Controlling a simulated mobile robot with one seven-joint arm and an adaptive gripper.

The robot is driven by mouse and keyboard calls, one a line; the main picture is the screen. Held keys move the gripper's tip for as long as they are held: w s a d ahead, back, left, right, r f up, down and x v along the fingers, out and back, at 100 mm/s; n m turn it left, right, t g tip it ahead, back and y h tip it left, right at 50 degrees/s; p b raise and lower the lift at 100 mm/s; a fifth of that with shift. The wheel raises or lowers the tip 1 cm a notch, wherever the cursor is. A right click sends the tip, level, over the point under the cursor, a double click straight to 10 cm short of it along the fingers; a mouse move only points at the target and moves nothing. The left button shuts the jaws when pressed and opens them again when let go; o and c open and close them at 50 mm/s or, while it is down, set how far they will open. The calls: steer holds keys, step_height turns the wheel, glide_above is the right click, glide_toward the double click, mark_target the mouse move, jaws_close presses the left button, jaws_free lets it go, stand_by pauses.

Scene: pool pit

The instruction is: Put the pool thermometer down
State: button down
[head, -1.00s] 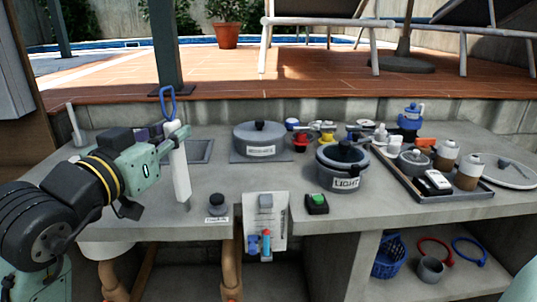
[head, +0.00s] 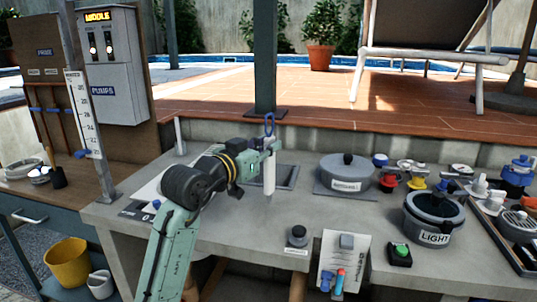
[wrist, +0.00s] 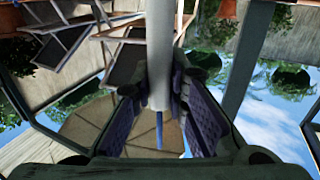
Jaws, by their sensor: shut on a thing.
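The pool thermometer (head: 269,178) is a long white body with a blue loop on top. In the head view it is upright over the grey counter, in front of a square recess. My gripper (head: 265,147) is shut on it just below the loop. Whether its lower end touches the counter is unclear. In the wrist view the white thermometer body (wrist: 160,45) stands between the two fingers of my gripper (wrist: 160,95), with a blue part towards the camera.
The counter has a grey lidded pot (head: 346,172), a LIGHT pot (head: 433,215), a small dark knob-like item (head: 297,236) and a green-buttoned box (head: 399,254). A scale post (head: 84,115) rises at the left end.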

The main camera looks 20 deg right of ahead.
mark_target(266, 161)
steer(key=shift+f+p, duration=0.3)
steer(key=shift+f, duration=1.2)
steer(key=shift+f, duration=0.2)
steer(key=c, duration=1.6)
jaws_free()
